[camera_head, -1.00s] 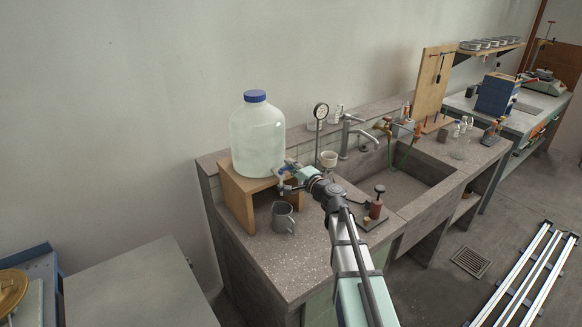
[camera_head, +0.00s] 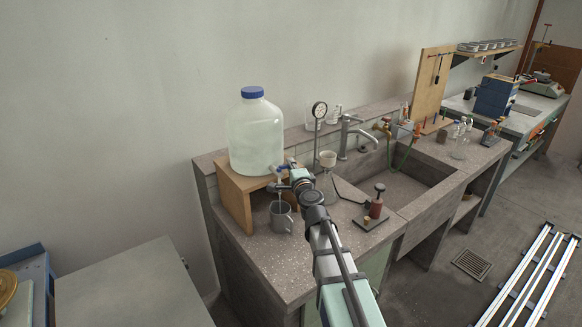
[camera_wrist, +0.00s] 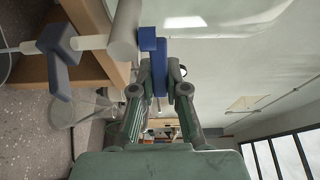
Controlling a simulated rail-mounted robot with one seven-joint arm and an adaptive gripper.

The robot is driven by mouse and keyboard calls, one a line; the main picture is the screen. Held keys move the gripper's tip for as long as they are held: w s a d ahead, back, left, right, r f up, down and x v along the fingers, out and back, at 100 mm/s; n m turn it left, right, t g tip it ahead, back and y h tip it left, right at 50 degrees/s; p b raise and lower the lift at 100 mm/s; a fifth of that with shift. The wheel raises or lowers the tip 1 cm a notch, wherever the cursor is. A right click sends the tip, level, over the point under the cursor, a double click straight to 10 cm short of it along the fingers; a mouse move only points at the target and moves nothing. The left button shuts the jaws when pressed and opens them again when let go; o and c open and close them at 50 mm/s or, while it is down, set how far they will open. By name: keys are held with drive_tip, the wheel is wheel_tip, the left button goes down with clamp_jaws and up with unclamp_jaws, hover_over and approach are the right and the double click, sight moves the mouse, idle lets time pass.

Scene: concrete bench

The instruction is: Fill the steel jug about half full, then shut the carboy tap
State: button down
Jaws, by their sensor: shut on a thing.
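The carboy (camera_head: 256,136), clear with a blue cap, stands on a wooden stand (camera_head: 236,202) at the bench's left end. The carboy tap shows in the wrist view as a grey barrel (camera_wrist: 122,32) with a white spout and a blue lever (camera_wrist: 158,68). My gripper (camera_wrist: 159,85) is shut on this blue lever. The grey steel jug (camera_head: 281,218) stands upright on the bench below the tap, in front of the stand. A thin pale line runs between spout and jug in the head view; I cannot tell surely that it is water. The liquid level inside the jug is hidden.
The bench front (camera_head: 270,265) is clear.

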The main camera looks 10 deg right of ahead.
drive_tip(key=c, duration=1.2)
unclamp_jaws()
drive_tip(key=shift+o, duration=0.2)
drive_tip(key=s, duration=0.7)
drive_tip(key=shift+s+d, duration=0.2)
drive_tip(key=shift+d, duration=0.1)
